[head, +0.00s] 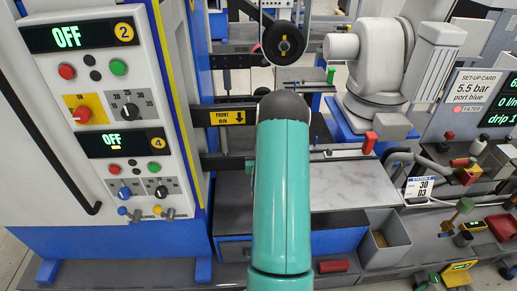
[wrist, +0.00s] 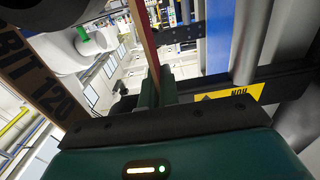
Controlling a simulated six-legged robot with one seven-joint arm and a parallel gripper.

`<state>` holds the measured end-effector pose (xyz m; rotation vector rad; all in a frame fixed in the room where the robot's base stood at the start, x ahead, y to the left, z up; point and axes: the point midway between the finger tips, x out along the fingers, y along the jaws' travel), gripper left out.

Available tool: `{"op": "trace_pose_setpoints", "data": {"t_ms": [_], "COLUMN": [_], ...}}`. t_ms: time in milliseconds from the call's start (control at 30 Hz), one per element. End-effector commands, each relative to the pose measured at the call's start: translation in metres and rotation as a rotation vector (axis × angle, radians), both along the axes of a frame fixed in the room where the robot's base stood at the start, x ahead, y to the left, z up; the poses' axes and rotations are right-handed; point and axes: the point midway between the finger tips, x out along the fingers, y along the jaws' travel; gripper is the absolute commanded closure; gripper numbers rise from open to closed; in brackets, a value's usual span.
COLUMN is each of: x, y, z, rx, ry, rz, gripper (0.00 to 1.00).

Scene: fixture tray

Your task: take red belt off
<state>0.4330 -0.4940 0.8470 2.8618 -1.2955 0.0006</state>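In the wrist view a thin reddish strip (wrist: 147,38), which looks like the red belt seen edge-on, runs from the top edge down to my gripper (wrist: 158,88). The dark green fingers stand close together, with the end of the strip between them, so the gripper looks shut on it. In the head view my teal arm hides the gripper and the belt. A black wheel with a yellow hub (head: 284,43) shows above the arm's end.
A control panel (head: 108,105) with lit "OFF" displays stands at the left. A yellow "FRONT" sign (head: 228,118) is on a dark bar beside my arm. A grey machine (head: 385,70) stands at the right. A pale plate (head: 350,185) lies bare beside the arm.

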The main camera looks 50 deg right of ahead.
Motion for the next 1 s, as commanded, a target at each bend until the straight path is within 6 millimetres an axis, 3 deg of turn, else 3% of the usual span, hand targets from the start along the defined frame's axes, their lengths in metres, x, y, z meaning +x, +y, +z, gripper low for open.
{"op": "trace_pose_setpoints", "data": {"t_ms": [1000], "x": [-0.036], "y": [0.042], "z": [0.001], "rx": [-0.001], "ry": [0.001], "rz": [0.0], "gripper": [1.0]}}
